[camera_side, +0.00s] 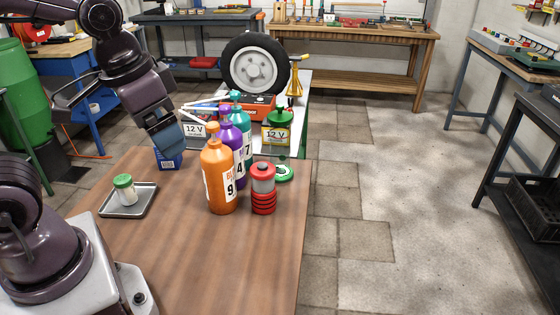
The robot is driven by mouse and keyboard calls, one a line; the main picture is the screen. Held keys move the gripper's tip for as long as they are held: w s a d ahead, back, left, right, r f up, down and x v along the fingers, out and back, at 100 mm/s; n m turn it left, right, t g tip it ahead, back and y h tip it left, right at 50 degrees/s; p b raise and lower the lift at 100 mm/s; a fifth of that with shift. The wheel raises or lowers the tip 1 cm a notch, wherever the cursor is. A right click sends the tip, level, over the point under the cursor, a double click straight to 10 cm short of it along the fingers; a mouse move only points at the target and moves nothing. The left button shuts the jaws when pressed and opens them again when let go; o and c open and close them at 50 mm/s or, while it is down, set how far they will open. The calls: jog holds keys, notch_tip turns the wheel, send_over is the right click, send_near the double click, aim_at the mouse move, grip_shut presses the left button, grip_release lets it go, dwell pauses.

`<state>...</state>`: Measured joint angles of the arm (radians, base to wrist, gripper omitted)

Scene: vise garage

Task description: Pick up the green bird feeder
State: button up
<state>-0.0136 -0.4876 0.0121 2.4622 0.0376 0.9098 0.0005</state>
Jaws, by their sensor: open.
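The green bird feeder (281,115) appears to be the piece with a green domed top and a round green base (284,173) at the far right of the wooden table. Its middle looks clear, with a yellow 12 V label showing there. The red container and the bottles stand close in front and to the left of it. My gripper (168,146) is open and points down at the table's far left, well left of the feeder. A blue box (169,160) shows just below it; I cannot tell whether they touch.
Orange (218,180), purple (230,132) and teal (243,122) bottles stand in a row beside a red-and-grey container (263,187). A grey tray (145,205) holds a green-capped jar (125,190). A tyre (255,64) stands behind. The table's front middle is clear.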

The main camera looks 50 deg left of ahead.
jog(key=w+a+r+m+y, duration=0.2)
jog(key=w+a+m+y, duration=0.35)
jog(key=w+a, duration=0.3)
jog(key=m+t+y, duration=0.7)
jog(key=m+y, duration=0.2)
jog(key=m, duration=1)
send_over(280, 127)
notch_tip(280, 127, down, 12)
jog(key=shift+s+r, duration=0.1)
jog(key=shift+s, duration=0.05)
jog(key=shift+m+t, duration=0.3)
jog(key=shift+m, duration=0.05)
notch_tip(280, 127, down, 6)
jog(key=shift+f, duration=0.25)
jog(key=shift+w+a+f, duration=0.4)
jog(key=shift+w+a, duration=0.25)
jog(key=shift+a, duration=0.15)
jog(key=shift+w+a, duration=0.4)
jog(key=shift+r, duration=0.1)
jog(key=c, duration=1.5)
